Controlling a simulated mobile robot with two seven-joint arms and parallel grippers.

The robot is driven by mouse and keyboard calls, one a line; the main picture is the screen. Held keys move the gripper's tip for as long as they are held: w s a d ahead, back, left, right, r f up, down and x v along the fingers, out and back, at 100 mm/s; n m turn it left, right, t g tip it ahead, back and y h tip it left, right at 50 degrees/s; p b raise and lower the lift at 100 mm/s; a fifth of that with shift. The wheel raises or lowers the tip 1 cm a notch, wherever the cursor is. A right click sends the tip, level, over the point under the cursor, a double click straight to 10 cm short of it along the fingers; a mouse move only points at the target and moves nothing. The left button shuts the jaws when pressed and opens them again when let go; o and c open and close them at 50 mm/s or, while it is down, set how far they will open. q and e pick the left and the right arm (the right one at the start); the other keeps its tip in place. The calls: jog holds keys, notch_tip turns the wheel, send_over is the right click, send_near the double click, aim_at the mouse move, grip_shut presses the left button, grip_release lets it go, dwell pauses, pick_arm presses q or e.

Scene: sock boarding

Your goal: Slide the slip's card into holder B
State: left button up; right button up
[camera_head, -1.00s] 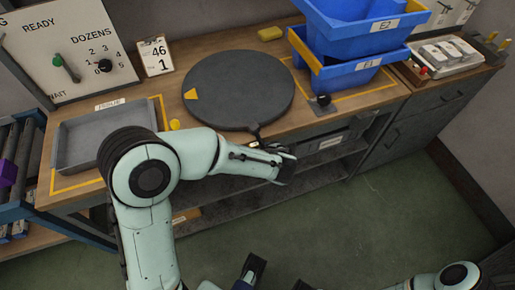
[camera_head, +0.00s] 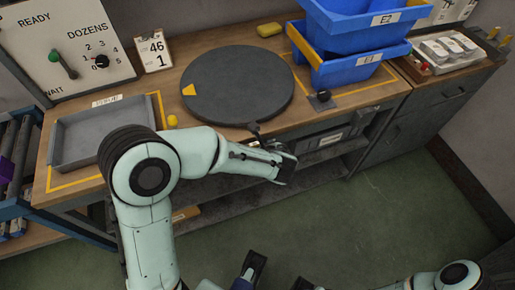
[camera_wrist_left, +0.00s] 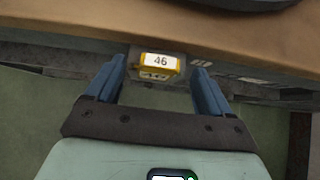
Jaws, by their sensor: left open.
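My left gripper (camera_head: 287,172) is in front of the bench's front edge, below the round dark plate. In the left wrist view its two blue fingers (camera_wrist_left: 158,85) are spread with a wide gap. A small yellow-edged piece with a white label reading 46 (camera_wrist_left: 160,61) shows between and beyond the fingertips, near the bench edge; neither finger visibly touches it. A slip reading 46 and 1 (camera_head: 153,50) stands upright at the back of the bench. I cannot make out a holder marked B. Dark finger-like parts (camera_head: 250,268) show at the bottom of the head view, likely my right gripper, partly cut off.
The round plate (camera_head: 238,87) with a yellow mark fills the bench's middle. A grey tray (camera_head: 72,160) lies left. A dial board (camera_head: 60,45) stands back left. The floor in front is clear.

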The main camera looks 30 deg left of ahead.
pick_arm(q)
jog(key=shift+s+a+f, duration=0.15)
jog(key=shift+a, duration=0.1)
jog(key=p+v, duration=0.2)
jog(key=v, duration=1.1)
jog(key=shift+d+r+p, duration=0.35)
pick_arm(e)
jog(key=shift+s+r, duration=0.25)
jog(key=shift+r, duration=0.35)
jog(key=shift+s+r, duration=0.25)
jog(key=shift+r, duration=0.3)
